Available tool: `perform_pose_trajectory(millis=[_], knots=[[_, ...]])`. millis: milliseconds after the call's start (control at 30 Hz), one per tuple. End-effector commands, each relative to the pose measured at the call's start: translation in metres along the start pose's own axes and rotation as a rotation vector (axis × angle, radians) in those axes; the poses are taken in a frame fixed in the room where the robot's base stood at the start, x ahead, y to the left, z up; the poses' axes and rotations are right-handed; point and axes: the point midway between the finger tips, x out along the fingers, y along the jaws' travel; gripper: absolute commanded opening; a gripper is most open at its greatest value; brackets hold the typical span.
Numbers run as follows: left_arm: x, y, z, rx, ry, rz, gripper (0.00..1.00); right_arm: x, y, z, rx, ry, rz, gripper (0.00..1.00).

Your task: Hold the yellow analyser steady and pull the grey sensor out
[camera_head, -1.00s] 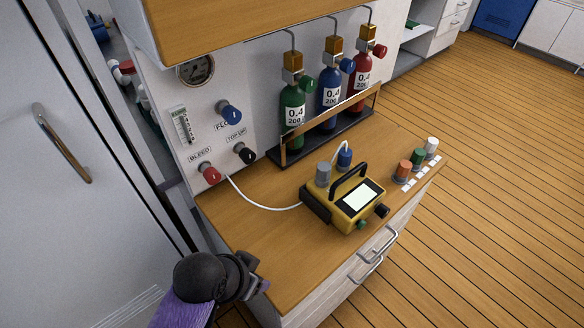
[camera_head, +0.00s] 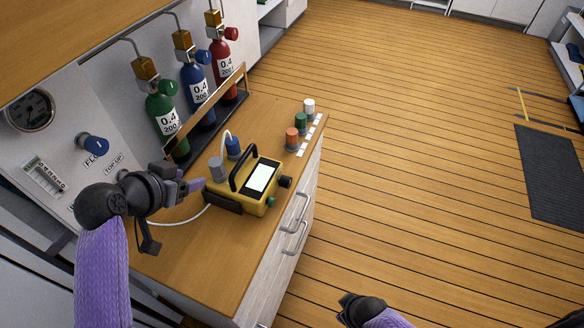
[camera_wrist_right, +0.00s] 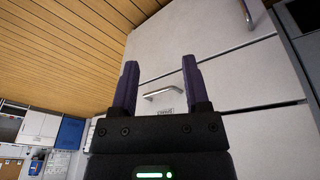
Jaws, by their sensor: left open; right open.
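The yellow analyser (camera_head: 249,186) stands on the wooden counter, with a black handle and a lit screen. A grey cylinder, likely the grey sensor (camera_head: 216,169), stands upright at its back left. A blue cylinder (camera_head: 233,147) with a white tube is beside it. My left gripper (camera_head: 196,186) is open and empty, just left of the analyser; I cannot tell whether it touches. My right gripper (camera_head: 352,306) is low over the floor at the bottom of the head view. In the right wrist view it is open and empty (camera_wrist_right: 160,85), facing drawer fronts.
Green, blue and red gas bottles (camera_head: 197,90) stand in a rack behind the analyser. Orange, green and white capped pieces (camera_head: 301,121) sit at the counter's right edge. Drawer handles (camera_head: 295,238) stick out of the counter front. The counter (camera_head: 200,260) in front of the analyser is clear.

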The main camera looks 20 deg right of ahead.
Motion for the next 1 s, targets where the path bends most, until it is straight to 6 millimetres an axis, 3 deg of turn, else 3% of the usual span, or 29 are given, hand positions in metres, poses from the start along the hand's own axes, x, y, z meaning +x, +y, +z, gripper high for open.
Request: perform_pose_trajectory(millis=[33,200,300,400,533,667,1000], knots=[[0.000,0.000,0.000,0.000,0.000,0.000,0.59,-0.009,0.014,-0.042,-0.033,0.049,0.007,0.60],[0.000,0.000,0.000,0.000,0.000,0.000,0.59,-0.064,0.045,-0.169,-0.190,0.178,0.000,0.60],[0.000,0.000,0.000,0.000,-0.001,0.000,0.59,-0.112,0.051,-0.228,-0.317,0.236,-0.008,0.60],[0.000,0.000,0.000,0.000,-0.001,-0.001,0.59,-0.158,0.051,-0.267,-0.451,0.268,-0.014,0.60],[0.000,0.000,0.000,0.000,-0.001,-0.001,0.59,-0.201,0.047,-0.290,-0.588,0.278,-0.016,0.60],[0.000,0.000,0.000,0.000,-0.001,-0.001,0.59,-0.212,0.045,-0.296,-0.643,0.272,-0.017,0.60],[0.000,0.000,0.000,0.000,-0.001,0.000,0.59,-0.146,0.037,-0.313,-0.641,0.270,-0.020,0.60]])
